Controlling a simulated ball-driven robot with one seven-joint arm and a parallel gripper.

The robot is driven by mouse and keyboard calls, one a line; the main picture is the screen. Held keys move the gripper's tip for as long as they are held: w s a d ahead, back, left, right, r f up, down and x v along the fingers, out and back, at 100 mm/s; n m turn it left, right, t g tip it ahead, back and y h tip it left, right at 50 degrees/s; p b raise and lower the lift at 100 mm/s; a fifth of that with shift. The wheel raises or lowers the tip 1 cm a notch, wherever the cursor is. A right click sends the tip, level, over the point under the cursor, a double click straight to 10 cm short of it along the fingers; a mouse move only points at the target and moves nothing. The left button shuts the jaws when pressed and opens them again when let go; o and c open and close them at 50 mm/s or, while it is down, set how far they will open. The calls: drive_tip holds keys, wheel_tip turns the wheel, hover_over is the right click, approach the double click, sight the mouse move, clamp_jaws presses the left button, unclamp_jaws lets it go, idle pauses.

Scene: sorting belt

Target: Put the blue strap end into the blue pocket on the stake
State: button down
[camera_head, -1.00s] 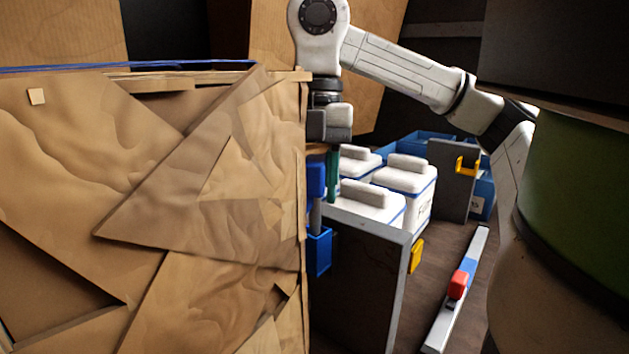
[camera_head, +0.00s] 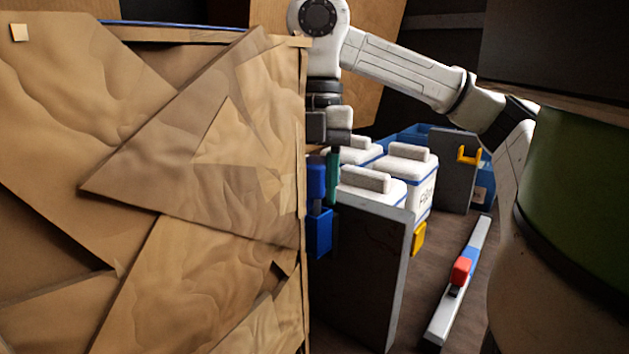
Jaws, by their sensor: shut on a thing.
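My gripper (camera_head: 325,138) points down just right of the cardboard's edge, its fingers partly hidden. It is shut on the blue strap end (camera_head: 316,178), which hangs upright below it. A short grey piece (camera_head: 313,209) shows under the blue part. The blue pocket (camera_head: 319,232) is directly below, beside the dark panel. The grey piece's lower end meets the pocket's top in the picture; I cannot tell whether it is inside. The stake is not clearly visible behind the cardboard.
A large creased cardboard stack (camera_head: 190,180) fills the left. White lidded boxes (camera_head: 408,172) stand behind the dark panel (camera_head: 365,265). A yellow pocket (camera_head: 419,238) and yellow hook (camera_head: 468,156) are farther right. A rail with a red block (camera_head: 460,270) lies on the floor.

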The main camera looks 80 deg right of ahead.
sight(317, 202)
drive_tip(key=shift+s+f+b, duration=0.15)
drive_tip(key=shift+f+b, duration=0.85)
drive_tip(key=shift+f, duration=0.45)
drive_tip(key=c, duration=0.6)
unclamp_jaws()
drive_tip(key=shift+f, duration=0.1)
drive_tip(key=r, duration=0.4)
drive_tip(key=d+r, duration=0.1)
drive_tip(key=r, duration=0.7)
drive_tip(key=shift+d+r, duration=0.3)
